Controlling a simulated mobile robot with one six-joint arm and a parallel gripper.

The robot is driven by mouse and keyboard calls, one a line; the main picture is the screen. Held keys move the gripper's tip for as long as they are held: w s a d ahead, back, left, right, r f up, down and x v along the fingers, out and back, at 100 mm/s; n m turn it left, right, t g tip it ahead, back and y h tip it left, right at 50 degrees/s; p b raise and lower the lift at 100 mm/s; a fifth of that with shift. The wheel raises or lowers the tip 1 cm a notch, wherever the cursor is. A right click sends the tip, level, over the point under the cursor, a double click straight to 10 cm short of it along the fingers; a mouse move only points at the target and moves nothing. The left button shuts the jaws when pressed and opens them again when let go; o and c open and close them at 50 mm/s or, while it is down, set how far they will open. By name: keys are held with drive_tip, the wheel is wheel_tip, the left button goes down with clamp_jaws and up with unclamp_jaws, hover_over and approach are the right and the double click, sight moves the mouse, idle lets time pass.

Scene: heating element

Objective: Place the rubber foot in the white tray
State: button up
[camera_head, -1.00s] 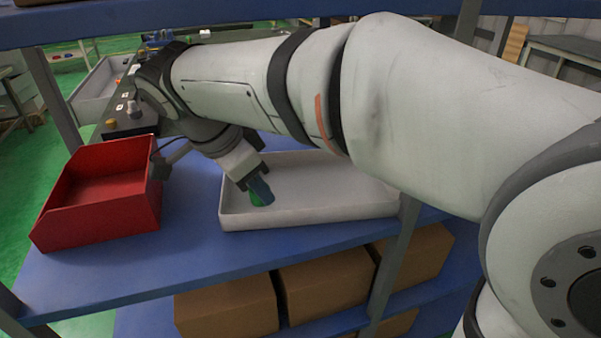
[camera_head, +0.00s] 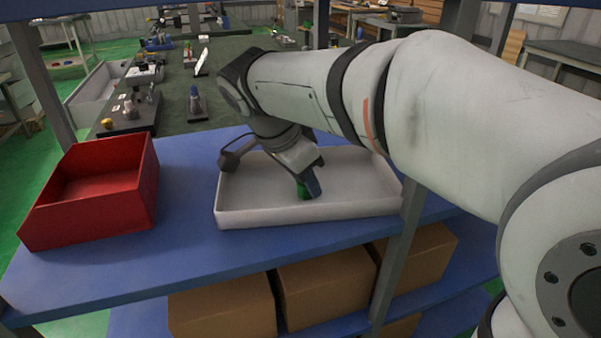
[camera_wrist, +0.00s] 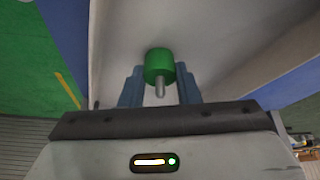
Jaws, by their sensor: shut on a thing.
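The rubber foot is a small green cylinder with a metal stud, and it shows in the wrist view (camera_wrist: 159,66) between my fingers. My gripper (camera_wrist: 160,85) is shut on it, with a blue-grey finger on each side. The white tray (camera_head: 262,221) is a shallow rectangular tray on the blue shelf. My gripper is over the tray's inside, near the middle. I cannot tell whether the foot touches the tray floor.
A red bin (camera_head: 95,215) stands on the blue shelf (camera_head: 180,240) left of the tray, with bare shelf between them. Cardboard boxes (camera_head: 325,285) sit on the shelf below. A grey shelf post (camera_head: 402,250) rises at the tray's right front corner. A dark workbench stands behind.

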drive_tip(key=shift+f, duration=0.2)
drive_tip(key=o, duration=1)
drive_tip(key=shift+c, duration=0.2)
drive_tip(key=shift+a+r, duration=0.1)
drive_tip(key=shift+r, duration=0.45)
drive_tip(key=p+v, duration=0.1)
drive_tip(key=v, duration=0.2)
drive_tip(key=shift+s+a, duration=0.15)
drive_tip(key=s+a, duration=0.2)
drive_tip(key=a, duration=0.1)
drive_tip(key=s+a+p, duration=0.1)
drive_tip(key=s+a, duration=0.1)
drive_tip(key=a, duration=0.1)
drive_tip(key=s+a+p, duration=0.1)
drive_tip(key=a, duration=0.2)
drive_tip(key=shift+s+a+f, duration=0.35)
drive_tip(key=shift+s+a, duration=0.05)
